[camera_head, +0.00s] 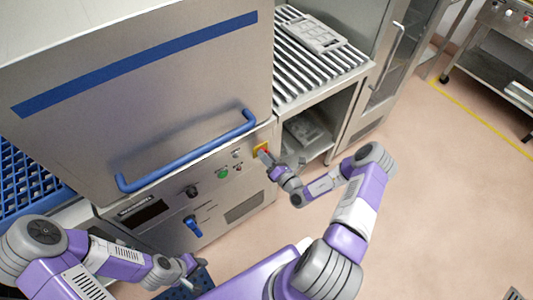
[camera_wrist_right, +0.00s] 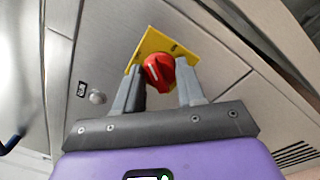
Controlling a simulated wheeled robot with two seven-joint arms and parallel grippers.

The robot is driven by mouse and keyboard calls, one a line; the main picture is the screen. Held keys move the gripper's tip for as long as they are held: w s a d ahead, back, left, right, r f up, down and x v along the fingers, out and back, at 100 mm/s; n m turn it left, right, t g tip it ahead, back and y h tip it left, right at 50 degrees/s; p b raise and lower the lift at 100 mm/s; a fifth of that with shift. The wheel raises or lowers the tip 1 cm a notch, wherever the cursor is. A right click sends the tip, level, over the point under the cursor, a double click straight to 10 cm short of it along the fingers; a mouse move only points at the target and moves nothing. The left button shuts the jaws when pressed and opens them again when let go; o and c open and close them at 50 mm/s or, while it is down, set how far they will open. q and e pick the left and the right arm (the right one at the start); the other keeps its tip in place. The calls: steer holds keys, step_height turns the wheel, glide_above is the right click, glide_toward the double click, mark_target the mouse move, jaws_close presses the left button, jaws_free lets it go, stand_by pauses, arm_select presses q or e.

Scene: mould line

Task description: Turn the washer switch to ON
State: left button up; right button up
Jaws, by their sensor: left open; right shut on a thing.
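In the head view the yellow plate (camera_head: 258,147) sits at the right end of the washer's front panel. My right gripper (camera_head: 266,155) is at the knob and hides most of it there. In the right wrist view its two fingers (camera_wrist_right: 160,80) are on either side of the knob, shut on it. I cannot read the plate's marks. My left gripper (camera_head: 192,266) is open and empty, low in front of the washer.
The washer (camera_head: 150,95) has a blue handle bar (camera_head: 190,155) above the panel. The panel also bears a green button (camera_head: 222,174) and a blue switch (camera_head: 193,226). A roller table (camera_head: 300,75) with a grey tray (camera_head: 313,32) stands right. The floor at right is clear.

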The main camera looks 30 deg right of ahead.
steer(key=m+p, duration=0.2)
steer(key=m, duration=0.9)
steer(key=shift+a+f+h+p, duration=0.1)
steer(key=shift+f+h+p, duration=0.05)
steer(key=shift+h+p, duration=0.15)
stand_by(0.3)
steer(key=o, duration=1)
steer(key=shift+o, duration=0.2)
steer(key=shift+s, duration=0.15)
steer(key=s, duration=0.7)
steer(key=shift+s+d+f+p, duration=0.15)
steer(key=shift+d+f+p, duration=0.05)
steer(key=shift+d+p, duration=0.2)
